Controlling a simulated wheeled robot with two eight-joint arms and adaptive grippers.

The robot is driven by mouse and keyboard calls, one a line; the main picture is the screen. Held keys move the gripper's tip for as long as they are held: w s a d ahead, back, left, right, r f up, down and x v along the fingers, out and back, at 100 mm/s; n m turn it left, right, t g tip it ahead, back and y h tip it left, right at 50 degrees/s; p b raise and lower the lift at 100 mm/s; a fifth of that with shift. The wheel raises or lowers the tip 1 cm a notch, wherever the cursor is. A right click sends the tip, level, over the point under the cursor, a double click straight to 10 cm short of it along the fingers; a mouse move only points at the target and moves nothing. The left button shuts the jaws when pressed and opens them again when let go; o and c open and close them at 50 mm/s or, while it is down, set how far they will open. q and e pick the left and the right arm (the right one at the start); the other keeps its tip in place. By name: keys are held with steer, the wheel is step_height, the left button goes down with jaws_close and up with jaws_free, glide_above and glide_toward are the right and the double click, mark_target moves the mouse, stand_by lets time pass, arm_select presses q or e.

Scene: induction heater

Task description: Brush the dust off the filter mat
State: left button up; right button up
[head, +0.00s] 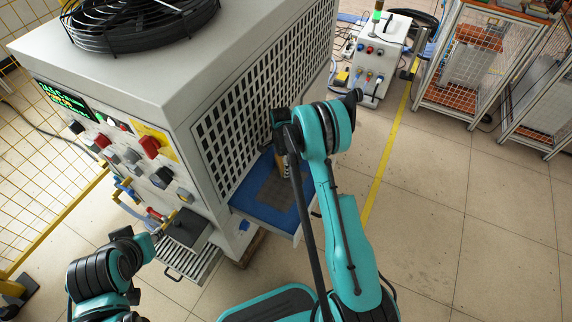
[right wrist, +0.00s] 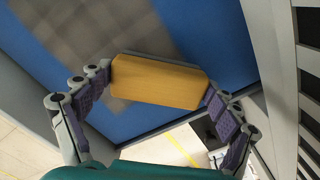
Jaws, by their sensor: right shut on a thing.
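The blue filter mat (head: 252,208) lies in a pulled-out tray low on the side of the grey machine. A grey dusty patch (head: 272,186) covers its middle and shows blurred in the right wrist view (right wrist: 90,35). My right gripper (right wrist: 159,86) is shut on a brush with a yellow-brown wooden block (right wrist: 158,80), one finger at each end. The brush is over the mat, at the edge of the grey patch. Its bristles are hidden, so I cannot tell whether they touch. In the head view the arm partly hides the brush (head: 281,170).
The machine's perforated side wall (head: 255,105) rises close beside the tray. A control panel (head: 125,150) with knobs faces left. A small white unit (head: 378,55) and mesh-sided carts (head: 465,65) stand behind. The tiled floor at right is clear.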

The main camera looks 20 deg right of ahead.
mark_target(270, 173)
steer(key=shift+w+a+f, duration=0.1)
steer(key=shift+w+a, duration=1)
steer(key=shift+w, duration=0.2)
steer(key=shift+s+a, duration=0.65)
steer(key=shift+a, duration=0.15)
steer(key=shift+s+d, duration=0.25)
steer(key=shift+s, duration=0.2)
steer(key=shift+s+d, duration=2.15)
steer(key=shift+s, duration=0.1)
steer(key=shift+s+d, duration=1.2)
steer(key=shift+s, duration=0.2)
steer(key=shift+s+d, duration=1.15)
steer(key=shift+s, duration=0.25)
steer(key=shift+s+a+f, duration=0.15)
steer(key=shift+s+a, duration=0.5)
steer(key=shift+a, duration=0.15)
steer(key=shift+w+a, duration=1.2)
steer(key=shift+w, duration=0.2)
steer(key=shift+w+a, duration=1.2)
steer(key=shift+w, duration=0.25)
steer(key=shift+w+a, duration=1.2)
steer(key=shift+w, duration=0.2)
steer(key=shift+w+a, duration=1.15)
steer(key=shift+w, duration=0.05)
